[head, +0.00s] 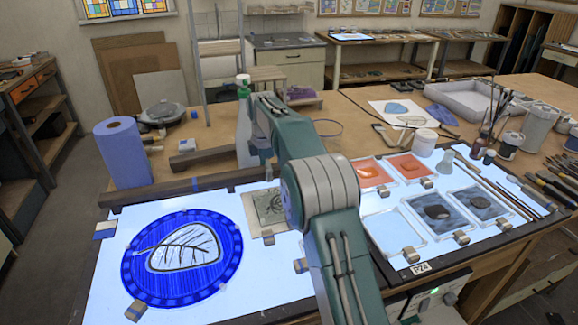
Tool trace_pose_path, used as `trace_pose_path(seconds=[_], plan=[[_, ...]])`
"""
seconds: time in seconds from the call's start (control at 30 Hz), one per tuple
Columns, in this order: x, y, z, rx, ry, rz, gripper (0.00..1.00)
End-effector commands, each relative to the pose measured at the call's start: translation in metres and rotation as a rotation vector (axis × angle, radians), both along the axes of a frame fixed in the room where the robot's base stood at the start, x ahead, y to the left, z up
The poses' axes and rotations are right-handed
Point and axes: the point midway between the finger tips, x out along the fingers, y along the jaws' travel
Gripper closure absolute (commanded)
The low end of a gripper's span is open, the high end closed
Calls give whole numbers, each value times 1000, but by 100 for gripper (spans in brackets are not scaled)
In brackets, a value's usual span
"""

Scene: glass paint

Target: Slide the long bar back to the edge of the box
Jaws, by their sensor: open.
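A long dark bar (160,192) lies along the back edge of the lit light box (104,268), with blue tape near its middle. Its right end passes behind my arm. A second dark bar (205,156) lies on the brown table farther back, and its right end is also covered by my arm. I cannot tell for certain which bar the task means. My gripper (258,172) points down behind my forearm, near the right visible parts of both bars. It is open, mostly hidden, and I cannot tell whether it touches either bar.
A blue roundel with a leaf (184,257) lies on the box's left part. Several small panes, including an orange one (370,173), lie on its right. A blue paper roll (122,155) stands behind the left corner. Brushes and jars crowd the right side.

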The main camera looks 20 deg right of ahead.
Motion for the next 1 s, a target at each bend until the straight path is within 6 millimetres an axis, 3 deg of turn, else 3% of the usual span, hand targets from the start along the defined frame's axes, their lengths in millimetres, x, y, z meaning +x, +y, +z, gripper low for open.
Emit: trace_pose_path(seconds=[0.27, 1.0], plan=[[-21, 0, 0, 0, 0, 0, 9], [-19, 0, 95, 0, -2, 0, 9]])
